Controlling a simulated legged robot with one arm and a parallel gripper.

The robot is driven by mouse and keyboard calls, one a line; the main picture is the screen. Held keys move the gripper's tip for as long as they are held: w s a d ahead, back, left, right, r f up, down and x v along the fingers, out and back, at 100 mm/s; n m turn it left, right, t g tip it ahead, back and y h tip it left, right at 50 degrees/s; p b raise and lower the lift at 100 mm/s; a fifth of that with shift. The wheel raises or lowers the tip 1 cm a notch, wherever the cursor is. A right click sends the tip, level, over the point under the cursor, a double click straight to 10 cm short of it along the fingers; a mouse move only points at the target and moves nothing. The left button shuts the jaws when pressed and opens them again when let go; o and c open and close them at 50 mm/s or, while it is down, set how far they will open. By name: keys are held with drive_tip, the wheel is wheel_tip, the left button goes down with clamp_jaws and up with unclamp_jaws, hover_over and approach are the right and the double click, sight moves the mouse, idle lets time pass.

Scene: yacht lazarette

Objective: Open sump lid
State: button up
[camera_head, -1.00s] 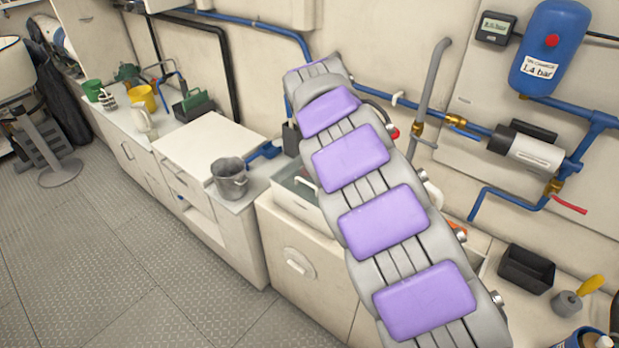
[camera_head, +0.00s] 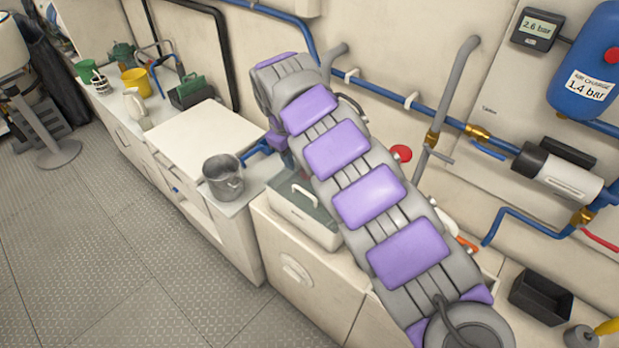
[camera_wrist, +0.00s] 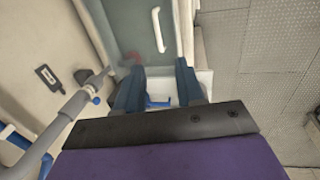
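The sump lid (camera_head: 322,207) is a see-through grey-green panel with a white bar handle, on a pale box set in the counter. It looks shut. My arm covers part of its right side in the head view. In the wrist view the lid (camera_wrist: 137,30) fills the top middle, with its white handle (camera_wrist: 158,30) upright in the picture. My gripper (camera_wrist: 158,68) has two blue fingers spread apart with nothing held between them. The fingertips point toward the lid's near edge, short of the handle. Whether they touch the lid I cannot tell.
A grey metal pot (camera_head: 223,177) stands on the counter left of the lid. Blue pipes (camera_head: 385,97) and a red knob (camera_head: 402,153) are on the wall behind. A black bin (camera_head: 541,297) sits at the right. The floor (camera_head: 120,245) at the left is clear.

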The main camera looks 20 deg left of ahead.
drive_tip(key=b, duration=0.4)
approach(307, 193)
drive_tip(key=f, duration=0.2)
drive_tip(key=w+f, duration=0.1)
drive_tip(key=f, duration=0.4)
drive_tip(key=shift+w+d+f, duration=0.15)
drive_tip(key=shift+d+f, duration=0.25)
drive_tip(key=shift+a, duration=0.1)
drive_tip(key=shift+c, duration=0.6)
clamp_jaws()
